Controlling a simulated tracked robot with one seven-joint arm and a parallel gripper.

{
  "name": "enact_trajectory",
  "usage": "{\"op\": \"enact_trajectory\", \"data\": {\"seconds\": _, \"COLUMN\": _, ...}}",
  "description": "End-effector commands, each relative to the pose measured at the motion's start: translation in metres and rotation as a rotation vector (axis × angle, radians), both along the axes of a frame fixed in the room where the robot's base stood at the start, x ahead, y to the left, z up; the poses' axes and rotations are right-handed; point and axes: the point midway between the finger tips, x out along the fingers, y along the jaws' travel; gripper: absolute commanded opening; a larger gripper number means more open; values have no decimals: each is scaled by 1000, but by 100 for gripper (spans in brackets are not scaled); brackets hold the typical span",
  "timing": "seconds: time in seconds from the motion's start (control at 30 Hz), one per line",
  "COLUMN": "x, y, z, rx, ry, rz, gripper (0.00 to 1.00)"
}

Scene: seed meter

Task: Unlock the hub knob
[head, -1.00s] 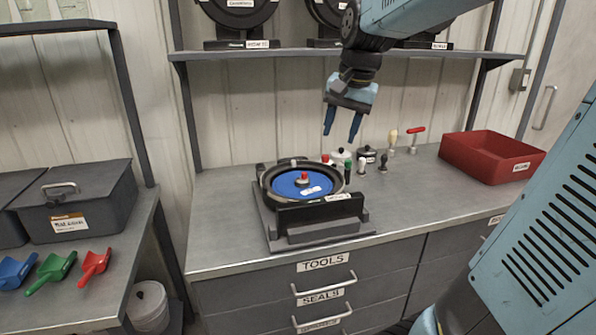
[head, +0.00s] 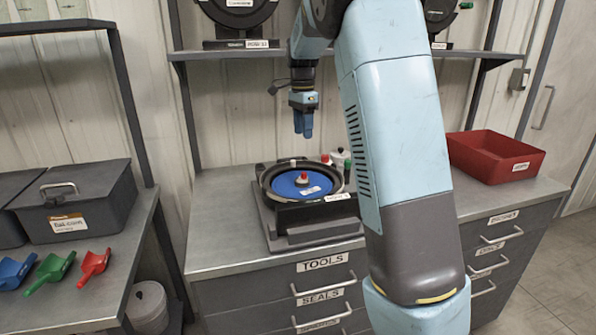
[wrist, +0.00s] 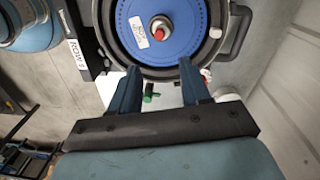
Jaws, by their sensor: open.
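The seed meter (head: 265,191) sits on the bench, a round dark housing on a grey stand with a blue disc (head: 288,187) facing up. The hub knob (head: 302,178) is a red-topped knob at the disc's centre. It also shows near the top of the wrist view (wrist: 160,27). My gripper (head: 303,136) points down above the back of the meter, well clear of it. In the wrist view its two fingers (wrist: 158,78) are apart with nothing held between them, and the knob lies beyond the fingertips.
A green-topped item (head: 347,164) and a white-lidded one stand right of the meter; my arm hides the other small items. A red bin (head: 492,157) is at right. A shelf (head: 240,54) runs behind. Colored scoops (head: 53,267) and a dark box (head: 75,200) lie on the left bench.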

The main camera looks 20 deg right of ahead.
Motion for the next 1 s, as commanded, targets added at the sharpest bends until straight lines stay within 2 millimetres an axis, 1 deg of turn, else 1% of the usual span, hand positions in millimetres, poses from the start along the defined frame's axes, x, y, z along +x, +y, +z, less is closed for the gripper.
{"op": "enact_trajectory", "data": {"seconds": 0.17, "x": 0, "y": 0, "z": -14, "rx": -1, "ry": 5, "rz": -5, "gripper": 47}}
{"op": "enact_trajectory", "data": {"seconds": 0.27, "x": -1, "y": 0, "z": -29, "rx": -2, "ry": 6, "rz": -5, "gripper": 47}}
{"op": "enact_trajectory", "data": {"seconds": 0.6, "x": -4, "y": 0, "z": -89, "rx": -1, "ry": 6, "rz": -3, "gripper": 47}}
{"op": "enact_trajectory", "data": {"seconds": 0.8, "x": -6, "y": 0, "z": -119, "rx": -1, "ry": 4, "rz": -3, "gripper": 47}}
{"op": "enact_trajectory", "data": {"seconds": 0.9, "x": -6, "y": 0, "z": -129, "rx": -1, "ry": 3, "rz": -3, "gripper": 47}}
{"op": "enact_trajectory", "data": {"seconds": 1.0, "x": -6, "y": 0, "z": -134, "rx": 0, "ry": 2, "rz": -2, "gripper": 47}}
